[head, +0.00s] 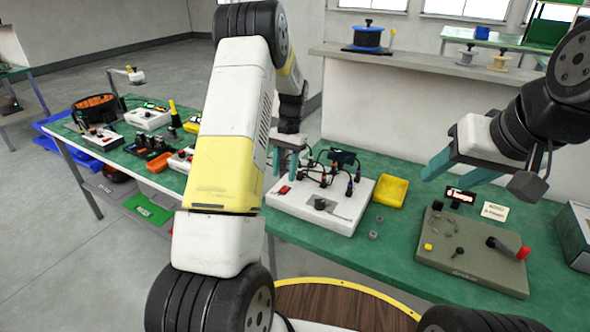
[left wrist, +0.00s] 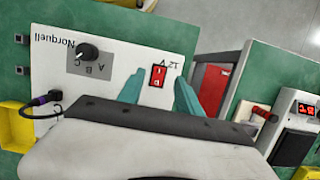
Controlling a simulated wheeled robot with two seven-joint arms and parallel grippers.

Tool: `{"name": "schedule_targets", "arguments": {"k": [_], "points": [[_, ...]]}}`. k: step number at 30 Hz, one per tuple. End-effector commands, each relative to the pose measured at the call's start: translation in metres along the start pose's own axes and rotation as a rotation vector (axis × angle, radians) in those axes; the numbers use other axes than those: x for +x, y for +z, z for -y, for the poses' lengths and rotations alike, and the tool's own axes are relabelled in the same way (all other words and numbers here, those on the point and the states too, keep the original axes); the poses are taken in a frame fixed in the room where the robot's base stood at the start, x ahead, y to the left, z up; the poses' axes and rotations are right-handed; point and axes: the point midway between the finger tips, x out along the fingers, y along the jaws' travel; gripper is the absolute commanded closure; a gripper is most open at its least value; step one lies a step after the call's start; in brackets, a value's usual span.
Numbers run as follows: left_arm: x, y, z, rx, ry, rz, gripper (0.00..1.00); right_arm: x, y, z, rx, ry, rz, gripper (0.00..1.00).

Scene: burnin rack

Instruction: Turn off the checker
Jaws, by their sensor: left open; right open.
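No label reading "checker" is legible. A white unit (head: 300,212) marked Norquell stands on the green bench, with several dark plugs and cables on its top. It has a red rocker switch (head: 284,190) and a dark knob (head: 320,204). In the left wrist view the red switch (left wrist: 158,76) lies just beyond and between the teal fingers, with the knob (left wrist: 88,54) to its left. My left gripper (head: 284,162) is open above the switch; contact is not visible. My right gripper (head: 438,180) is open and empty, raised over the bench's right part.
A grey-green box (head: 470,252) with a red-tipped lever sits at right, with a small lit display (head: 460,195) behind it. A yellow tray (head: 391,190) stands beside the white unit. More devices crowd the bench's left. A round wooden top (head: 340,305) is in front.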

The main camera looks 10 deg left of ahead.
Motion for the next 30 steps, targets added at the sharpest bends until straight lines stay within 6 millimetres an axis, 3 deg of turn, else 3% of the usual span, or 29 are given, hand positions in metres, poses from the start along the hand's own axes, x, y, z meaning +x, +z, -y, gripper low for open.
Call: {"name": "schedule_targets", "arguments": {"k": [6, 20, 26, 30], "points": [[-0.028, 0.0, 0.0, 0.0, 0.0, -0.001, 0.58, 0.0, 0.0, 0.0, 0.0, 0.0, 0.0, 0.49], [-0.039, 0.003, -0.001, -0.002, 0.001, -0.011, 0.58, 0.0, 0.0, 0.0, 0.0, 0.0, 0.0, 0.49], [-0.09, 0.036, -0.015, -0.031, 0.016, -0.121, 0.58, 0.0, 0.0, 0.0, 0.0, 0.0, 0.0, 0.49], [-0.135, 0.078, -0.034, -0.061, 0.035, -0.236, 0.58, 0.0, 0.0, 0.0, 0.0, 0.0, 0.0, 0.49]]}}
